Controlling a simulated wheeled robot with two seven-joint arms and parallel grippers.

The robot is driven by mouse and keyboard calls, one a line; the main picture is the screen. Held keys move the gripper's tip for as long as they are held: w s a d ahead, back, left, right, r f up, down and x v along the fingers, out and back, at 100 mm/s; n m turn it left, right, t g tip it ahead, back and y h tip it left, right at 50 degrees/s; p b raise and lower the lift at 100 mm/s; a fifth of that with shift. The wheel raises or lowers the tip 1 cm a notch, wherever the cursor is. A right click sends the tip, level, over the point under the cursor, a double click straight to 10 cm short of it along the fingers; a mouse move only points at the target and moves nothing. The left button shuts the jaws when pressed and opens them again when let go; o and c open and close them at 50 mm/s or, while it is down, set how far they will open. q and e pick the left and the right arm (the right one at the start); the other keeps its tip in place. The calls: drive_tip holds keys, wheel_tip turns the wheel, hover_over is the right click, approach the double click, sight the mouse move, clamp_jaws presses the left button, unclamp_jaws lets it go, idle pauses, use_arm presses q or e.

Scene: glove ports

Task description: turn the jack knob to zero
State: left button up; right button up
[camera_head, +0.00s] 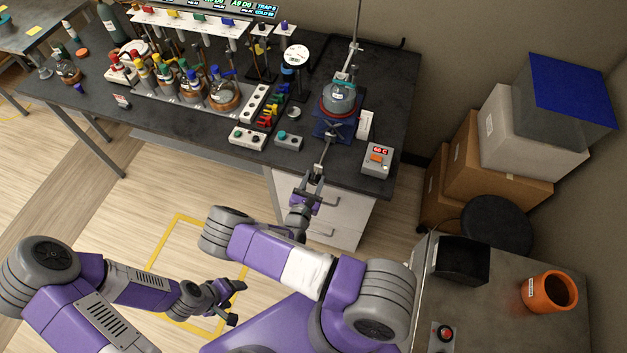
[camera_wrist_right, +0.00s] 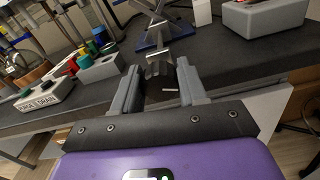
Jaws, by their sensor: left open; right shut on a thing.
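The lab jack (camera_head: 331,129) has blue plates and stands near the bench's front edge, with a flask in a heating mantle (camera_head: 339,98) on top. Its rod (camera_head: 325,153) reaches out toward my right gripper. In the right wrist view, the dark jack knob (camera_wrist_right: 159,73) sits between the fingertips of my right gripper (camera_wrist_right: 160,88), which is shut on it. The jack's crossed legs (camera_wrist_right: 158,38) show just beyond. In the head view my right gripper (camera_head: 314,182) is at the bench edge and hides most of the knob. My left gripper (camera_head: 229,305) is open and empty, low over the floor.
A grey box with a red display (camera_head: 377,160) stands right of the jack. Small control boxes (camera_head: 247,138) and colored clips (camera_head: 268,117) are to its left. Stacked boxes (camera_head: 535,130) stand at the right. The floor before the bench is open.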

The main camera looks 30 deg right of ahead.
drive_tip(key=o, duration=1)
drive_tip(key=v, duration=0.7)
drive_tip(key=shift+s+a+b, duration=0.2)
drive_tip(key=shift+b, duration=0.2)
